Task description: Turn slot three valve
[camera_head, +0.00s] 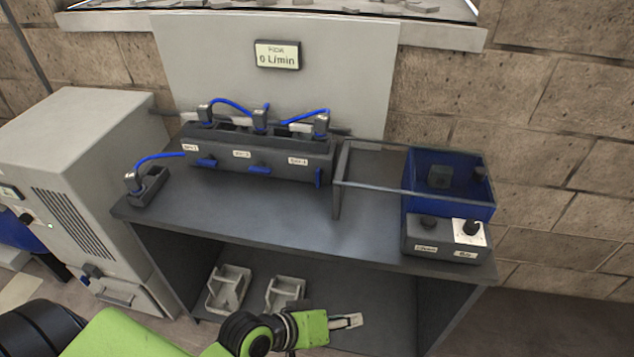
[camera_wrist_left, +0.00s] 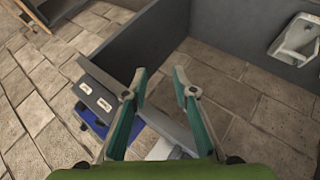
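A dark valve block (camera_head: 260,155) with labelled slots stands on the table in the head view, below a display reading 0 L/min. Its third, rightmost slot has a blue valve handle (camera_head: 318,178) that points up and down. The left handle (camera_head: 206,163) and the middle handle (camera_head: 259,170) lie roughly level. My left gripper (camera_head: 350,320) is low in front of the table, well below and apart from the block. In the left wrist view its two fingers (camera_wrist_left: 160,75) are spread with nothing between them. My right gripper is in neither view.
A dark table (camera_head: 280,225) has a lower shelf with two pale holders (camera_head: 228,288). At its right are a wire frame, a blue bin (camera_head: 450,206) and a two-knob control box (camera_head: 445,243). A grey cabinet (camera_head: 75,165) stands left. The tabletop before the block is clear.

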